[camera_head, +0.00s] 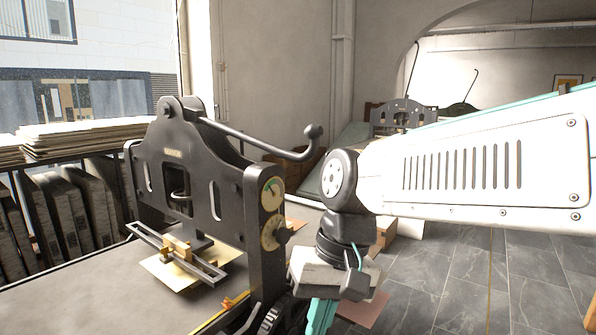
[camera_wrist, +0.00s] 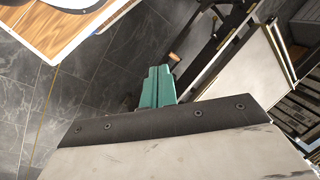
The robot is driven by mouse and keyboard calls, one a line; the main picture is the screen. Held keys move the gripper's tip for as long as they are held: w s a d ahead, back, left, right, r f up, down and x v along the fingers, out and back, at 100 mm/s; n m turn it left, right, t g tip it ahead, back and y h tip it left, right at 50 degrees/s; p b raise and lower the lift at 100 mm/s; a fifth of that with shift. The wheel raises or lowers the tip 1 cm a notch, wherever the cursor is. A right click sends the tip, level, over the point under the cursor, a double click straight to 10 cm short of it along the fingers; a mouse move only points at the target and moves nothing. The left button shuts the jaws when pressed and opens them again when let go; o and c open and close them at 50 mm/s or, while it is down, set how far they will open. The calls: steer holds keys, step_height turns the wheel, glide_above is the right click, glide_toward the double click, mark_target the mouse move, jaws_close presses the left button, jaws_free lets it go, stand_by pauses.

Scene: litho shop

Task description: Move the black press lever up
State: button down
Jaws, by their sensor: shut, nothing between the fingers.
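The black press (camera_head: 205,180) stands on the left in the head view. Its black lever (camera_head: 255,143) runs from a pivot at the top of the press to the right, sloping slightly down. It ends in an upturned round knob (camera_head: 313,131). My gripper (camera_head: 319,318) hangs below the knob and to the right of the press, apart from the lever, pointing down. Its teal fingers are partly cut off by the bottom edge. In the wrist view the fingers (camera_wrist: 157,85) are together and empty; I cannot make out the lever there.
The press bed (camera_head: 90,290) fills the lower left. Two round gauges (camera_head: 271,193) sit on the press's right post. Stacked paper (camera_head: 80,137) lies by the window. A small brown handle (camera_wrist: 175,57) is just past my fingertips. Grey tiled floor (camera_head: 465,275) is open on the right.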

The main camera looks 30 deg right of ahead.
steer(key=w+d+r+m+t+y, duration=0.2)
steer(key=w+d+m+t+y, duration=0.15)
steer(key=w+m, duration=0.35)
steer(key=w+d+r+m+t+y, duration=0.3)
steer(key=w+m+y, duration=0.1)
steer(key=w+m, duration=0.3)
steer(key=w+d+r+m+t+h, duration=0.25)
steer(key=d+m+t, duration=0.3)
steer(key=d, duration=0.45)
steer(key=w+d+r+m+t+h, duration=0.1)
steer(key=w+d+m+t, duration=0.4)
steer(key=d, duration=0.6)
steer(key=w+a+r+m, duration=0.1)
steer(key=w+a+r, duration=0.3)
steer(key=w, duration=0.3)
steer(key=shift+w+a+g, duration=0.25)
steer(key=shift+a+g, duration=0.05)
steer(key=shift+a, duration=0.25)
steer(key=shift+r, duration=0.1)
